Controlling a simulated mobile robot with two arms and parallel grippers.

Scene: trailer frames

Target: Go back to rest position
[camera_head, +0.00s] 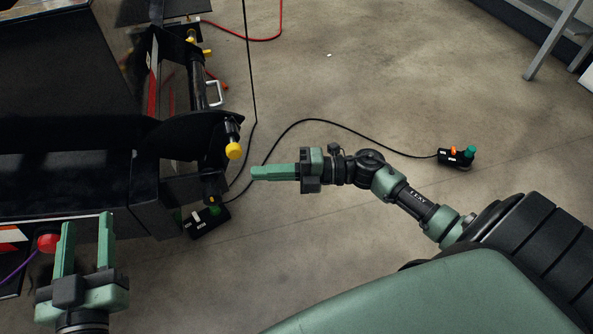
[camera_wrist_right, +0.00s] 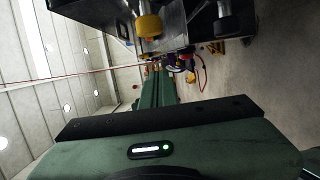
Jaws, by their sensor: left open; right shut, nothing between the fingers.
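In the head view my left gripper (camera_head: 86,228) is at the lower left, its two green fingers apart and pointing up the picture, with nothing between them that I can see as held. My right gripper (camera_head: 256,173) is near the middle, its green fingers together and pointing left toward the black trailer frame (camera_head: 165,163). It is empty. In the right wrist view the shut fingers of my right gripper (camera_wrist_right: 158,75) point away from the camera, below a yellow knob (camera_wrist_right: 148,26) on the frame. The yellow knob also shows in the head view (camera_head: 235,150), just left of the right fingertips.
A black control box (camera_head: 206,221) lies on the floor beside the frame. A second box with orange and green buttons (camera_head: 457,157) lies at the right on a black cable. A red button (camera_head: 47,243) is beside my left gripper. Open floor spreads at the upper middle.

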